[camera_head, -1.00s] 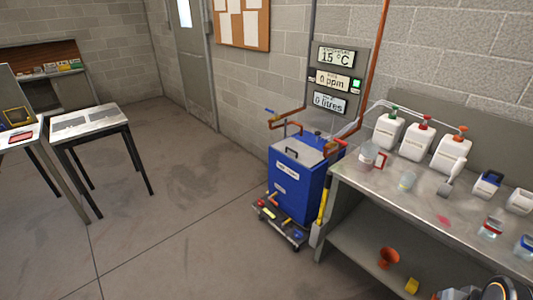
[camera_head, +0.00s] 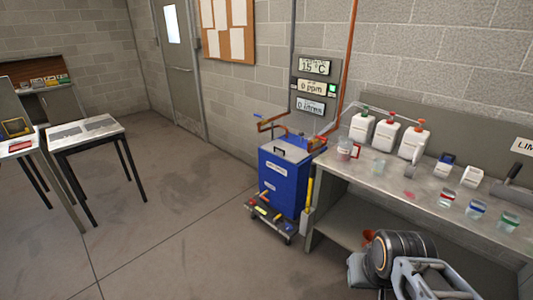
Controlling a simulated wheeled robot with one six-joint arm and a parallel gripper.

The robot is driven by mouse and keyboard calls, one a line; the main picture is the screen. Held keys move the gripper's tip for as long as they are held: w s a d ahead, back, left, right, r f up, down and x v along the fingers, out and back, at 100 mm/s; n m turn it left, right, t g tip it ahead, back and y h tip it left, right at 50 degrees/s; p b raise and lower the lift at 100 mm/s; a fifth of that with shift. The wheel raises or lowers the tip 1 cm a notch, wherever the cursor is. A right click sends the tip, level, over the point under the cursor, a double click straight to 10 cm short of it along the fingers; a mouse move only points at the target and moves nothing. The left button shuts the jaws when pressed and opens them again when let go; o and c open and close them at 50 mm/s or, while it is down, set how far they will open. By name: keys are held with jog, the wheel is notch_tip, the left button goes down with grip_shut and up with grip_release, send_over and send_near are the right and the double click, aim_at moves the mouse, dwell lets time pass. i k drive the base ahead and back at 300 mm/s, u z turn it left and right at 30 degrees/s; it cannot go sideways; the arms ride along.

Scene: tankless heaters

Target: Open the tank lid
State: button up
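The blue tank (camera_head: 284,182) stands on a low wheeled trolley against the back wall, left of the workbench. Its grey lid (camera_head: 288,150) lies flat on top, shut, with a small dark handle (camera_head: 281,151) near the front. My gripper (camera_head: 432,285) shows at the bottom right, in front of the workbench and well to the right of the tank, touching nothing. Its fingertips are cut off or hard to make out, so I cannot tell whether it is open or shut.
Copper pipes (camera_head: 322,140) run beside the tank below the display panel (camera_head: 313,87). The workbench (camera_head: 400,187) with white bottles and small containers stands right of the tank. A small table (camera_head: 85,131) is at the left. The floor (camera_head: 160,220) before the tank is clear.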

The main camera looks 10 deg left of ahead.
aim_at(293, 154)
jog(key=u, duration=0.4)
jog(key=i, duration=0.85)
jog(key=u, duration=1.1)
jog(key=i, duration=2.35)
jog(key=z, duration=1.3)
jog(key=i, duration=0.7)
jog(key=z, duration=0.55)
